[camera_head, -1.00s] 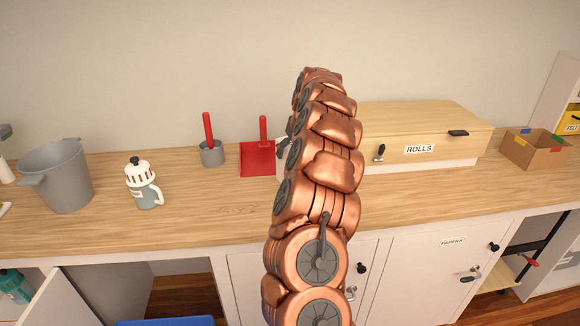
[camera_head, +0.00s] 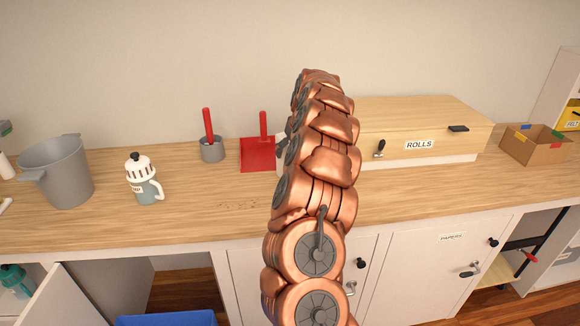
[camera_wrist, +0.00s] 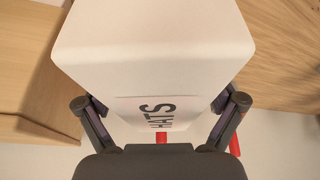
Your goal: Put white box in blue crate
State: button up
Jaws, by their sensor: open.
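The white box (camera_wrist: 150,50), with a label reading HATS, fills the upper middle of the wrist view. My gripper (camera_wrist: 160,104) is open, with one finger at each side of the box's labelled end. I cannot tell whether the fingers touch it. In the head view my arm hides the gripper and nearly all of the box; only a pale sliver shows left of the arm. The blue crate (camera_head: 168,319) shows only its top at the bottom edge of the head view, low in front of the open cabinet.
A wooden ROLLS box (camera_head: 425,125) stands right of my arm. Left of it are a red dustpan (camera_head: 257,156), a grey cup (camera_head: 212,150) with a red handle, a white-topped bottle (camera_head: 142,180) and a grey bucket (camera_head: 62,172). A cardboard box (camera_head: 537,147) stands right.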

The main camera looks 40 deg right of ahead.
jog(key=shift+f, duration=0.1)
dwell(0.4)
grip_shut()
dwell(0.7)
